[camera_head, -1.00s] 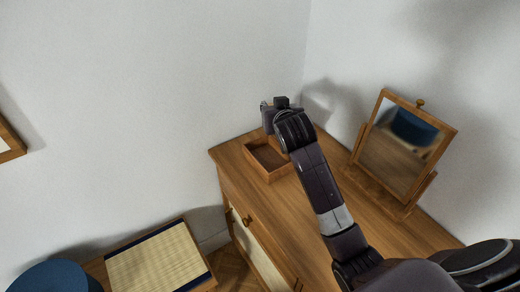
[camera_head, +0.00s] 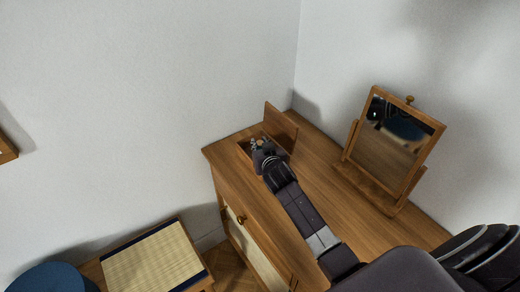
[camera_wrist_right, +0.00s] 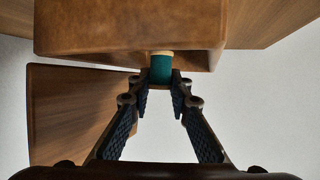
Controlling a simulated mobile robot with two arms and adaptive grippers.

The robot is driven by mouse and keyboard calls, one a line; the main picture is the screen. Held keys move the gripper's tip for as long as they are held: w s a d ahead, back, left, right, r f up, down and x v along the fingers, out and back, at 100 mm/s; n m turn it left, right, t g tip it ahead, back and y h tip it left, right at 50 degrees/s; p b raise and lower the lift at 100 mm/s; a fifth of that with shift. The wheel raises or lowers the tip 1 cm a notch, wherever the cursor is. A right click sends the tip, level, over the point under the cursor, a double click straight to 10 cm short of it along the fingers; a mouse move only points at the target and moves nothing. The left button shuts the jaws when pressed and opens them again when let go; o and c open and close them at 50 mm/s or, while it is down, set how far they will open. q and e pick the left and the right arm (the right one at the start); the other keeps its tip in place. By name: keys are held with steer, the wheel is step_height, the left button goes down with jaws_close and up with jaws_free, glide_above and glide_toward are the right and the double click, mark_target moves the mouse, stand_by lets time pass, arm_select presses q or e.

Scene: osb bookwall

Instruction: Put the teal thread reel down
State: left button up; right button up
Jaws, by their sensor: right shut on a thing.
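The teal thread reel (camera_wrist_right: 160,68), with a pale wooden end, is between the fingertips of my right gripper (camera_wrist_right: 160,86) in the wrist view. The gripper is shut on it, and the reel's far end is close to the edge of a brown wooden piece. In the head view my right gripper (camera_head: 257,145) is low over the far end of the wooden dresser, at the small wooden box (camera_head: 281,127). The reel is not clear there. One wooden side stands high beside the gripper; I cannot tell whether the box is tipped. My left gripper is not in view.
A tilting mirror (camera_head: 396,148) in a wooden frame stands on the dresser top (camera_head: 316,170), right of my arm. The top between box and mirror is clear. A low table with a woven mat (camera_head: 153,266) and a blue round thing (camera_head: 50,279) are at lower left.

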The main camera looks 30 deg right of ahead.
steer(key=shift+f, duration=1.45)
steer(key=shift+f, duration=0.2)
steer(key=o, duration=0.6)
steer(key=shift+s+r, duration=0.1)
steer(key=shift+r, duration=0.15)
steer(key=v, duration=1.1)
steer(key=shift+s+a+r, duration=0.15)
steer(key=shift+s+r, duration=0.05)
steer(key=shift+s, duration=0.1)
